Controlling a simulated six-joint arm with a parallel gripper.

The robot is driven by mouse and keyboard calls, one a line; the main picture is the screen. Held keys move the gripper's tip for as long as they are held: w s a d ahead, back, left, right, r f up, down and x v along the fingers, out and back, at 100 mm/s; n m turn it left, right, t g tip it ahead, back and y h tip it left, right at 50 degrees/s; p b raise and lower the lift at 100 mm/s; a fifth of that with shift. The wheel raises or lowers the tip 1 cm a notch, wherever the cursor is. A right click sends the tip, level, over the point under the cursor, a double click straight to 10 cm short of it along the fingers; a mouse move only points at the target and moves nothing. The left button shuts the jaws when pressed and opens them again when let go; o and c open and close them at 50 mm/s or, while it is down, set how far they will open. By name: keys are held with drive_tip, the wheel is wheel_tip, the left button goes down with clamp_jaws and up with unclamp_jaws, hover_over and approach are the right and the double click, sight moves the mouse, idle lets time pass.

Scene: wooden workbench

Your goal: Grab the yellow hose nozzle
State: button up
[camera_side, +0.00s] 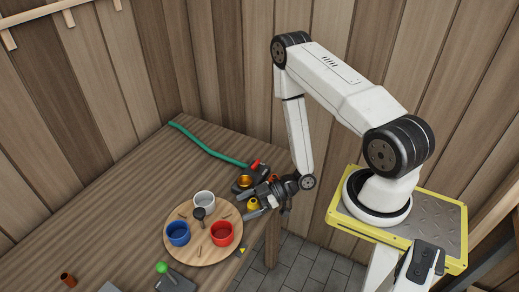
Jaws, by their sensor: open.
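A small yellow piece with a dark top (225,205), which looks like the yellow hose nozzle, stands at the upper right edge of the round wooden board. My gripper (241,204) reaches in from the right, low over the bench's right edge. Its fingers are apart and point left at the yellow piece, which sits just beyond or between the fingertips; I cannot tell which. I see no grip on it.
The round board (182,238) holds a white cup (204,199), a blue cup (178,234), a red cup (222,234) and a dark knob-like piece (199,213). The left bench is mostly clear.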

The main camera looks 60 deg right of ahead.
drive_tip(key=shift+c, duration=0.3)
clamp_jaws()
drive_tip(key=shift+r, duration=0.2)
wheel_tip(320, 180, up, 10)
drive_tip(key=shift+f, duration=0.2)
idle(0.6)
idle(0.5)
